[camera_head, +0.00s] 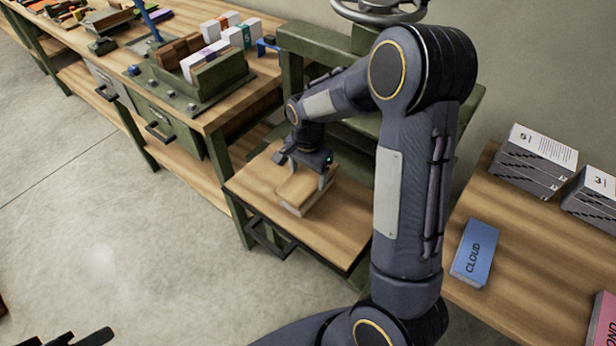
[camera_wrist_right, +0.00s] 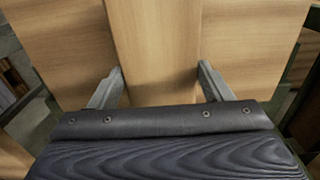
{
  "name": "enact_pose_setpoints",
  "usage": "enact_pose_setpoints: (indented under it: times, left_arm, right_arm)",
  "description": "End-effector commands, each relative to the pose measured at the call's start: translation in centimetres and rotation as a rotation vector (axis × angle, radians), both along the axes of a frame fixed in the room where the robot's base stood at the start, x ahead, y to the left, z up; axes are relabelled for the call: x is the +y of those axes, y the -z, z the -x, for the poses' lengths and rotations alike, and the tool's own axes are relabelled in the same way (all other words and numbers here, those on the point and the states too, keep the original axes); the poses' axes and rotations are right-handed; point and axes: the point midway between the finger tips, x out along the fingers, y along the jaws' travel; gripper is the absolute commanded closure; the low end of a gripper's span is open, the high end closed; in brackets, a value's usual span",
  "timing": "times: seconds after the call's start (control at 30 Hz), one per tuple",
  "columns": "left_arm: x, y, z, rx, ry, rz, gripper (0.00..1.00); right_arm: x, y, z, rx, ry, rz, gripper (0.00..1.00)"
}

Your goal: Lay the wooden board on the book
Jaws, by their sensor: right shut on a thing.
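My right gripper (camera_head: 307,171) is shut on the wooden board (camera_head: 294,187), over the low wooden table at the middle of the head view. In the right wrist view the board (camera_wrist_right: 155,40) runs away between the two fingers, one on each side. A pale block edge, seemingly the book (camera_head: 307,206), shows directly under the board. I cannot tell whether the two touch. The book is mostly hidden, and I cannot make it out in the wrist view. A dark part, seemingly my left gripper (camera_head: 82,338), is cut off at the bottom left.
The low table (camera_head: 345,225) has bare wood around the block. A workbench (camera_head: 205,115) with a green rack of several blocks stands at left. On the right table (camera_head: 510,270) lie a blue CLOUD book (camera_head: 474,252), a pink book (camera_head: 604,320) and grey stacks (camera_head: 535,160).

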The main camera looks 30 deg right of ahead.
Motion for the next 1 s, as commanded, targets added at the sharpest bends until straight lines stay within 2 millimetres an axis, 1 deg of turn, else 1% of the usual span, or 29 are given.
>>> enact_pose_setpoints:
  times: [0.03,0.1,0.37,0.5,0.53,0.67,0.9,1.0]
  left_arm:
    - [0.0,0.0,0.0,0.000,0.000,0.000,0.64]
    - [0.0,0.0,0.0,0.000,0.000,0.000,0.64]
    - [0.0,0.0,0.0,0.000,0.000,0.000,0.64]
    - [0.0,0.5,0.0,0.000,0.000,0.000,0.64]
    - [0.0,0.3,0.0,0.000,0.000,0.000,0.64]
    - [0.0,0.3,0.0,0.000,0.000,0.000,0.64]
    - [0.0,0.3,0.0,0.000,0.000,0.000,0.64]
    - [0.0,-0.1,0.0,0.000,0.000,0.000,0.64]
  right_arm:
    - [0.0,0.9,0.1,0.005,0.000,0.000,0.55]
    - [0.0,1.7,0.1,0.003,0.000,0.000,0.55]
    - [0.0,1.9,0.1,-0.001,-0.001,0.000,0.55]
    - [0.0,2.4,0.1,0.000,-0.001,0.000,0.55]
    - [0.0,2.2,0.1,0.000,-0.001,0.000,0.24]
    - [0.0,2.2,0.1,0.001,-0.001,0.000,0.07]
    - [0.0,2.2,0.1,0.001,-0.001,0.000,0.06]
    - [0.0,1.7,0.1,0.000,-0.001,0.000,0.06]
